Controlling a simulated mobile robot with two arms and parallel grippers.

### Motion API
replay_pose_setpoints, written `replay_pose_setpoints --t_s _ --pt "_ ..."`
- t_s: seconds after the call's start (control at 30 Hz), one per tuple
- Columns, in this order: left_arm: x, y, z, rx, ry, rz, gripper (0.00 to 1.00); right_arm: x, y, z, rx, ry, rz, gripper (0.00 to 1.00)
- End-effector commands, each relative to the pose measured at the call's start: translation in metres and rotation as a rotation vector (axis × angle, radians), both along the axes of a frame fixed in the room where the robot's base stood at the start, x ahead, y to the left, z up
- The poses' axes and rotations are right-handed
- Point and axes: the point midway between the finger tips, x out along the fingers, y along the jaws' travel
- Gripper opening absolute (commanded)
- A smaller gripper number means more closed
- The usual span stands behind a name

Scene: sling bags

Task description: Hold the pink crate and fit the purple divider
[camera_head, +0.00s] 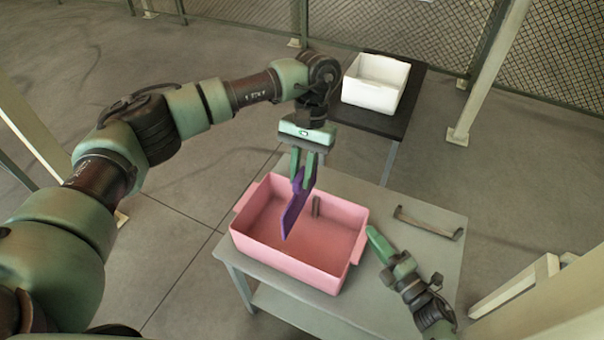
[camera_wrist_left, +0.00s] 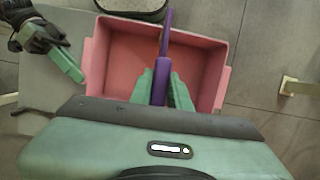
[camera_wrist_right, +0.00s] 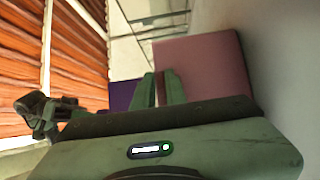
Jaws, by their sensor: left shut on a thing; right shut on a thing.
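The pink crate (camera_head: 268,257) stands upright and open on a grey table. It also shows in the left wrist view (camera_wrist_left: 128,60). My left gripper (camera_head: 304,178) is shut on the top of the purple divider (camera_head: 294,215), which hangs tilted over the crate, its lower end within the crate's outline. I cannot tell whether the divider touches the floor or walls. In the left wrist view the divider (camera_wrist_left: 162,78) is seen edge-on between the fingers. My right gripper (camera_head: 371,238) is at the crate's right end, shut on its handle strip (camera_wrist_right: 160,88).
A grey bracket-like bar (camera_head: 428,223) lies on the table (camera_head: 420,260) to the right. A white bin (camera_head: 372,91) stands on a dark table behind. Fence posts stand around.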

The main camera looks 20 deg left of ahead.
Motion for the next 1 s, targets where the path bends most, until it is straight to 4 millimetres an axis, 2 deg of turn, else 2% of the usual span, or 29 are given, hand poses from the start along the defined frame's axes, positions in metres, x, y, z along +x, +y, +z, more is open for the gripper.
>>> replay_pose_setpoints --t_s 0.57,1.0 --pt "0.000 0.000 -0.002 -0.001 0.004 -0.038 0.00 -0.001 0.000 -0.002 -0.002 0.004 -0.001 0.00" --pt "0.000 0.000 -0.037 -0.002 0.005 -0.037 0.00 -0.001 0.000 -0.002 -0.002 0.004 -0.001 0.00"
